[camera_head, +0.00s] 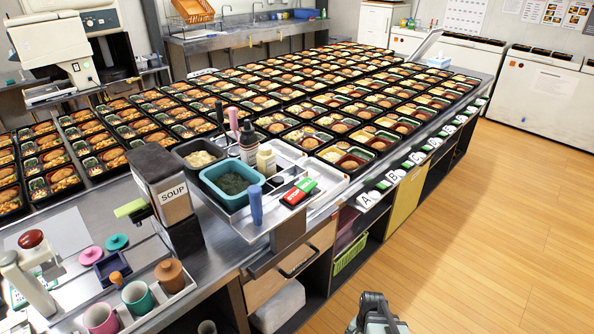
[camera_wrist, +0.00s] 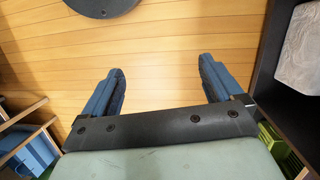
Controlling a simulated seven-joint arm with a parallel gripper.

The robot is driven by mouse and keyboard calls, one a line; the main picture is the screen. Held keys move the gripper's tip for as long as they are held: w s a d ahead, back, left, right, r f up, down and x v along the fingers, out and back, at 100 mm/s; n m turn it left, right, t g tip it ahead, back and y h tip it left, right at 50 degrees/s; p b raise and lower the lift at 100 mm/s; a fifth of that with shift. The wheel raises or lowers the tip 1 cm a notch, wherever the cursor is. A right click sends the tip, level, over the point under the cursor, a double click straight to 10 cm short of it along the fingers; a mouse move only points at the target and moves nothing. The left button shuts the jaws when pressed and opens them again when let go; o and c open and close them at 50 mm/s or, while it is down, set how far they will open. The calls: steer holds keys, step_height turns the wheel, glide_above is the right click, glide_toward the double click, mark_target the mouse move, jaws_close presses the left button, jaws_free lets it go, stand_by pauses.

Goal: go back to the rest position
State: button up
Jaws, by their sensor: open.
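My gripper (camera_wrist: 162,82) shows in the wrist view, with its two blue fingers spread wide apart. Nothing is between them, only the wooden floor (camera_wrist: 165,40) below. In the head view only a grey part of my arm (camera_head: 376,314) shows at the bottom edge, over the floor in front of the counter. The fingertips cannot be made out there.
A long counter (camera_head: 225,232) holds many filled bento trays (camera_head: 330,100), a soup box (camera_head: 172,190) and a teal tub (camera_head: 232,183). Open shelves below hold a green basket (camera_head: 350,254) and a pale bundle (camera_head: 278,306). The floor (camera_head: 480,230) at right is clear.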

steer(key=s+a+f+n+g, duration=0.1)
steer(key=s+f+n+g, duration=0.1)
steer(key=s, duration=0.7)
steer(key=s+a+f+n+g, duration=0.1)
steer(key=s+f+n, duration=0.4)
steer(key=s, duration=0.5)
steer(key=shift+a+f+n+g+h, duration=0.3)
steer(key=shift+a+g+h, duration=0.1)
steer(key=shift+a, duration=0.3)
